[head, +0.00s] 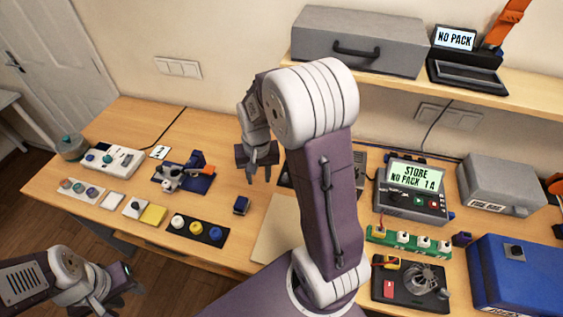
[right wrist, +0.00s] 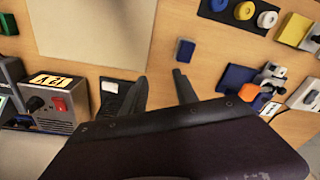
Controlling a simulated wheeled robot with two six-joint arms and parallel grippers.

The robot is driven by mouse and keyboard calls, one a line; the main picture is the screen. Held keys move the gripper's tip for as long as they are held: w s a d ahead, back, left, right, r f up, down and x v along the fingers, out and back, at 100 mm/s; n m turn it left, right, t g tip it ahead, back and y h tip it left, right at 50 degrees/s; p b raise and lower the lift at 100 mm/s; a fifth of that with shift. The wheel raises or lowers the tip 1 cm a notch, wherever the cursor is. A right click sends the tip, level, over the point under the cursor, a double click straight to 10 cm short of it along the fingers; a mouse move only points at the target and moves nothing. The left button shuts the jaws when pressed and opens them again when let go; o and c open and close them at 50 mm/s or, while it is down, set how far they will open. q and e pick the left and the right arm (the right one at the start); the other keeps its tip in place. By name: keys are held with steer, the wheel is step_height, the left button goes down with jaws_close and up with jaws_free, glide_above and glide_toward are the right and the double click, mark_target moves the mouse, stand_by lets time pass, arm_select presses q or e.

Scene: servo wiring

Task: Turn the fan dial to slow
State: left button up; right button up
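A small fan (head: 420,276) with a wire guard stands on a black board (head: 404,298) at the lower right of the head view. A small dark round part (head: 443,294) sits beside it on the board; its setting is too small to read. My right gripper (head: 260,178) hangs over the middle of the table, far left of the fan board. In the right wrist view its two dark fingers (right wrist: 162,88) are apart with nothing between them. My left gripper (head: 134,280) is low at the left, off the table's front edge; its fingers are too small to judge.
My right arm hides part of the table's middle. A green strip (head: 408,242), a tester reading STORE NO PACK (head: 412,200) and a blue box (head: 520,275) surround the fan board. A grey box with a black knob (right wrist: 36,103) shows in the right wrist view.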

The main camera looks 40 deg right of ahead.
steer(key=w+d+f+m, duration=0.1)
steer(key=w+d+m, duration=0.15)
steer(key=d, duration=0.25)
steer(key=m+p, duration=0.1)
steer(key=m, duration=0.2)
glide_toward(285, 174)
steer(key=shift+w+d+f+n+g, duration=0.1)
steer(key=shift+w+d+n+g, duration=0.15)
steer(key=shift+w+g, duration=0.15)
step_height(285, 174, down, 8)
steer(key=shift+r+p, duration=0.15)
steer(key=shift+p, duration=0.6)
steer(key=shift+a+f, duration=0.1)
steer(key=shift+f, duration=0.25)
jaws_close()
